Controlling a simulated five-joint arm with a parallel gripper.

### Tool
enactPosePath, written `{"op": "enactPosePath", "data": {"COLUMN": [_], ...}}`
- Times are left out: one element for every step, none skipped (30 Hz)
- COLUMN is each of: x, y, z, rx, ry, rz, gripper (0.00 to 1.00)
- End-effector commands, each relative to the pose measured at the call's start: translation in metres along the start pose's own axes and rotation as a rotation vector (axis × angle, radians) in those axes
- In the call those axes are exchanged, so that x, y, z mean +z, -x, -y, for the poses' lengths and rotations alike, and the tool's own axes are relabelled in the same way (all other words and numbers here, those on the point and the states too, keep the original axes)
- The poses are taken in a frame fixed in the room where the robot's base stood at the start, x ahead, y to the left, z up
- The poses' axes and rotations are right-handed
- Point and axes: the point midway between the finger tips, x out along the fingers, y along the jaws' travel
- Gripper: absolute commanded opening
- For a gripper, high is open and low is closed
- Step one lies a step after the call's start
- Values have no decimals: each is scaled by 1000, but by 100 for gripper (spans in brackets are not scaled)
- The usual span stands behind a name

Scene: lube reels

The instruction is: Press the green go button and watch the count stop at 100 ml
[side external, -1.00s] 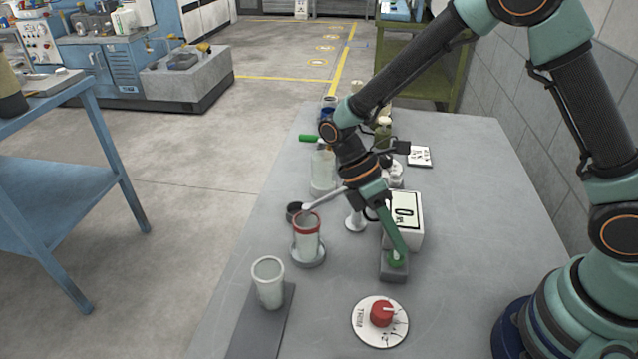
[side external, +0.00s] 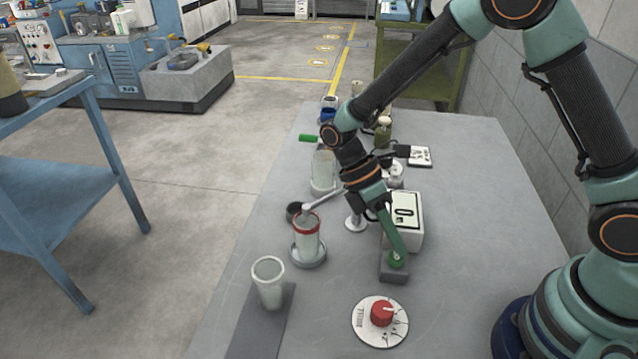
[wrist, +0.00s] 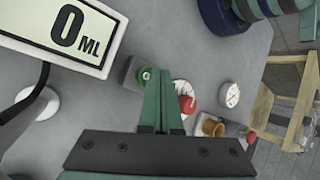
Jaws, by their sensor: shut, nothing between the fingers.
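The green go button (side external: 397,261) sits on a small grey block (side external: 394,274); it also shows in the wrist view (wrist: 146,75). My gripper (side external: 402,250) is shut and empty, its green fingers pointing down at the button. In the wrist view the fingertips (wrist: 161,72) are right beside the button; I cannot tell whether they touch it. The counter display (side external: 404,211) stands just behind the block and reads 0 ML in the wrist view (wrist: 70,28). A clear cup with a red rim (side external: 307,238) stands on a round grey base under a spout (side external: 322,201).
An empty-looking cup (side external: 269,285) stands on a dark strip at the front left. A red knob on a round white dial (side external: 381,316) is in front of the button block. Bottles and jars line the table behind. The table's right side is clear.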

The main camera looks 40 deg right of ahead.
Motion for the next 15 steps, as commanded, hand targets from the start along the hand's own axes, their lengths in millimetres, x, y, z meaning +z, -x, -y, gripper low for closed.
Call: {"op": "enactPosePath", "data": {"x": [0,0,0,0,0,-1,-1,-1,-1,-1,-1,-2,-2,-2,-2], "y": [0,0,-1,-1,-1,-1,-2,-2,-2,-2,-3,-3,-3,-4,-4], "z": [0,0,0,0,-1,-1,-1,-1,-1,-2,-2,-2,-2,-2,-2], "rx": [0,0,0,0,0,0,0,0,0,0,0,0,1,1,1], "ry": [0,0,0,0,0,0,0,0,0,0,0,0,0,0,0], "rz": [0,0,0,0,0,0,0,0,0,0,0,0,0,0,0], "gripper": [0,0,0,0,0,0,0,0,0,0,0,0,0,0,0]}}
